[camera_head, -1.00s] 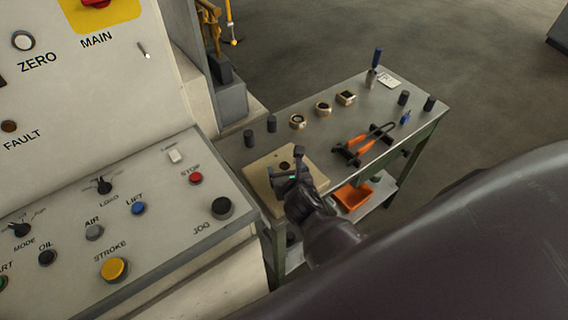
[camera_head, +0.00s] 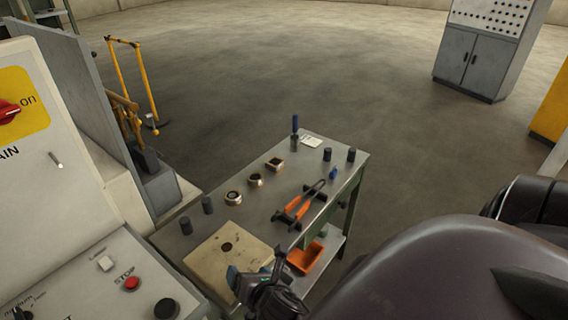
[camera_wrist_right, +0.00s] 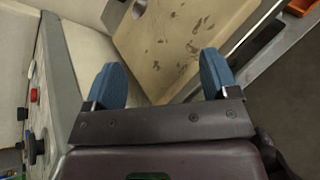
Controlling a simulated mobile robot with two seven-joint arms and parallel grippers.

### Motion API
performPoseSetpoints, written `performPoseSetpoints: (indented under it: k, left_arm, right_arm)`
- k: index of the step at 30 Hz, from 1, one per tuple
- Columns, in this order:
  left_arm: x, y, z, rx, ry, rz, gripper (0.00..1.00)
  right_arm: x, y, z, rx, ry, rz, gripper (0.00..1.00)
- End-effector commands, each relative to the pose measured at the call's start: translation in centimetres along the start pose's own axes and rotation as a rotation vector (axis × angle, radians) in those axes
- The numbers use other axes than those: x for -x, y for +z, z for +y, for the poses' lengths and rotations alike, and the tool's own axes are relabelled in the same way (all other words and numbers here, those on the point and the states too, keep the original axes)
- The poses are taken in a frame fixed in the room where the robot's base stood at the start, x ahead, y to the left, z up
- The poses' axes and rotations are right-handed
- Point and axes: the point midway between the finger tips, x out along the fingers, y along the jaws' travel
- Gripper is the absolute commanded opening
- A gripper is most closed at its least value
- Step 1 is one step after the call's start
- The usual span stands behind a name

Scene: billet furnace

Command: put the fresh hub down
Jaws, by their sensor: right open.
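My right gripper (camera_head: 258,274) is open and empty, low at the near edge of a tan block (camera_head: 205,262) on the bench. In the right wrist view its two blue fingertips (camera_wrist_right: 162,82) stand apart with nothing between them, and the block (camera_wrist_right: 180,45) lies beyond them. The block's top has a dark round spot and smudges. I cannot tell which piece is the fresh hub. My left gripper is out of view.
Orange-handled tongs (camera_head: 298,208) rest on a dark stand on the bench. An orange bin (camera_head: 305,257) is on the lower shelf. The control panel (camera_head: 90,285) borders the left. Open floor lies beyond.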

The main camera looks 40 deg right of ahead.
Motion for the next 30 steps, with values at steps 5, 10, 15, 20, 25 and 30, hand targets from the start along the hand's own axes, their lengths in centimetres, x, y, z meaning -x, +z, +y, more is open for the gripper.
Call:
performPoseSetpoints:
  k: [5,10,15,20,25,30]
  left_arm:
    - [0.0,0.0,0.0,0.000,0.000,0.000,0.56]
    - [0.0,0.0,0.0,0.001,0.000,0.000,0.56]
    - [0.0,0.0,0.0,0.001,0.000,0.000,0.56]
    - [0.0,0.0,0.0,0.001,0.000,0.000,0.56]
    - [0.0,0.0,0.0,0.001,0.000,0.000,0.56]
    - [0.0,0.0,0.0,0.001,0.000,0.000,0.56]
  right_arm:
    - [1.1,-1.0,-2.0,-0.451,-0.002,0.052,0.80]
    - [2.2,-1.8,-3.7,-0.890,-0.020,0.096,0.80]
    - [3.4,-2.4,-5.3,-1.328,-0.055,0.132,0.80]
    - [4.6,-2.9,-6.7,-1.740,-0.099,0.155,0.80]
    - [5.7,-3.1,-7.9,-2.111,-0.147,0.167,0.80]
    - [6.3,-3.2,-8.5,-2.325,-0.176,0.171,0.80]
